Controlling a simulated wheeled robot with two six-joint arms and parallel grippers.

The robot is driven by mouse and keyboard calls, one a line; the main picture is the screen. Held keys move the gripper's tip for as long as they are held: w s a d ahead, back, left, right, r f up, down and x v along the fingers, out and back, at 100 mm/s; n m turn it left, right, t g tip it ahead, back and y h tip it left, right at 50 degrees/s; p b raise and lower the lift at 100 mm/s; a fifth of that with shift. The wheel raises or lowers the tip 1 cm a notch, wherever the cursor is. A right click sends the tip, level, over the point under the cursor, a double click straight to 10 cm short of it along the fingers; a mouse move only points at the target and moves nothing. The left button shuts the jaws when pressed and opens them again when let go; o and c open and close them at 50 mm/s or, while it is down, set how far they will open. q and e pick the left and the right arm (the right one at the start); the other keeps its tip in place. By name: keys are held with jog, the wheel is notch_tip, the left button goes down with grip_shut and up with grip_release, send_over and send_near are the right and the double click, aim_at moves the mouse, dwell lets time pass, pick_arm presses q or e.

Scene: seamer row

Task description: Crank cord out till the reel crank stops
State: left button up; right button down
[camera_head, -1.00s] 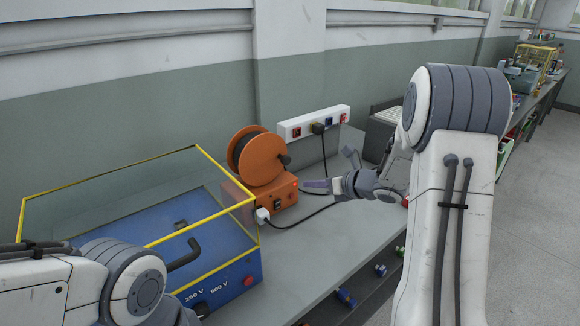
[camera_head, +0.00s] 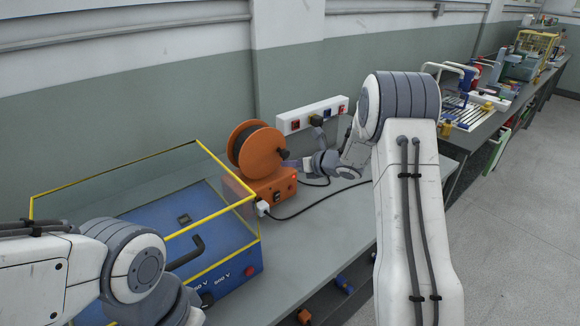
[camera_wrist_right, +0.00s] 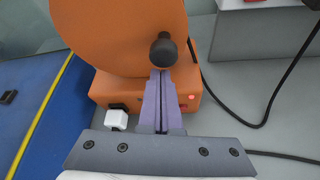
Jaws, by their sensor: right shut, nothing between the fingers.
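The orange cord reel (camera_head: 264,150) stands on its orange base box (camera_head: 270,186) on the bench. Its black crank knob (camera_head: 283,154) is on the right of the reel face; the knob also shows in the right wrist view (camera_wrist_right: 163,50). My right gripper (camera_head: 292,164) is at the knob, and in the right wrist view its purple fingers (camera_wrist_right: 160,78) are together, tips just below the knob. Nothing shows between them. Whether the tips touch the knob I cannot tell. The left arm shows at lower left, but its gripper is out of view.
A blue test box (camera_head: 175,235) with a yellow-framed clear cover stands left of the reel. A white plug (camera_head: 263,208) sits at the base box, and a black cable (camera_head: 320,200) runs over the bench. A white socket strip (camera_head: 295,122) is on the wall behind.

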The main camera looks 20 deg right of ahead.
jog(key=r+h+b, duration=0.1)
jog(key=b, duration=0.2)
jog(key=shift+w+d+r+n, duration=0.1)
jog(key=shift+d+r+n, duration=0.1)
jog(key=shift+n, duration=0.2)
dwell(0.3)
